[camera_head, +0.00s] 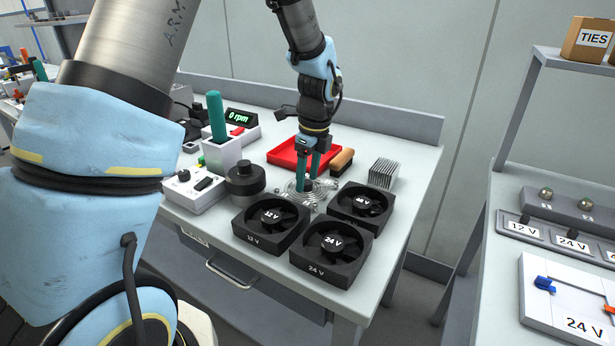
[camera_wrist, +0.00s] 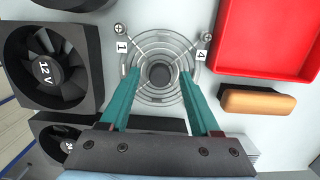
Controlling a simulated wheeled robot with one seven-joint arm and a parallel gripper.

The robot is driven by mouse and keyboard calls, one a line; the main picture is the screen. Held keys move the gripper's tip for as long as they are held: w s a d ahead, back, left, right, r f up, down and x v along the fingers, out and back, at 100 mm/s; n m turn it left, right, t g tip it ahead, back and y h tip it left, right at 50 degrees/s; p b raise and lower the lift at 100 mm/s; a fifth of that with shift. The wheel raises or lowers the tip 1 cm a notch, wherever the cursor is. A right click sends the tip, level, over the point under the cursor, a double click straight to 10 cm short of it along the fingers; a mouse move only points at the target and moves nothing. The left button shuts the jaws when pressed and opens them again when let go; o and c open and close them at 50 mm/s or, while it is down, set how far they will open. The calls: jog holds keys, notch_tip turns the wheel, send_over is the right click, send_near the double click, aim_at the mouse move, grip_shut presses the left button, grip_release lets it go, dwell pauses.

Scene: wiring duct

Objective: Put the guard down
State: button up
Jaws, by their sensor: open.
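The fan guard (camera_wrist: 172,35), a round grille of concentric wire rings with corner eyelets, appears to lie flat on the bench among the fans and the red tray. Tags "1" and "4" sit by its two far corners in the wrist view. In the head view the guard (camera_head: 291,196) is partly hidden by my fingers. My gripper (camera_head: 307,185) points down over it. In the wrist view my gripper's (camera_wrist: 160,76) teal fingers are apart, one on each side of the dark round centre, with nothing visibly held. I cannot tell whether the fingertips touch the wire.
Three black fans stand close by: 12 V (camera_head: 252,232), 24 V (camera_head: 320,268) and a third (camera_head: 379,211). A red tray (camera_head: 279,157), a brown-handled block (camera_head: 343,158), a finned heatsink (camera_head: 383,174) and a black round knob-like part (camera_head: 245,183) also surround the guard.

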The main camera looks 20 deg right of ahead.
aim_at(312, 190)
notch_tip(312, 190, up, 12)
jog(key=s+b, duration=0.1)
jog(key=shift+d, duration=0.45)
jog(key=shift+a+f, duration=0.1)
jog(key=shift+f, duration=0.05)
jog(key=a+f+n, duration=0.1)
jog(key=a+n, duration=0.3)
jog(key=a, duration=0.1)
jog(key=a+f+n, duration=0.1)
jog(key=a+n, duration=0.3)
jog(key=a, duration=0.1)
jog(key=w+a+f+n, duration=0.1)
jog(key=a+n, duration=0.3)
jog(key=a, duration=0.1)
jog(key=shift+a+f+n+h, duration=0.1)
jog(key=shift+a+n+h, duration=0.2)
jog(key=shift+a+h, duration=0.1)
jog(key=s+a+f+n, duration=0.2)
jog(key=s+a+n, duration=0.1)
jog(key=a+n, duration=0.4)
jog(key=s+a+f+n, duration=0.2)
jog(key=s+a+n, duration=0.2)
jog(key=a+n, duration=0.2)
jog(key=shift+a+f+n+t, duration=0.2)
jog(key=shift+a+n+t, duration=0.2)
jog(key=shift+n, duration=0.4)
jog(key=shift+s, duration=0.1)
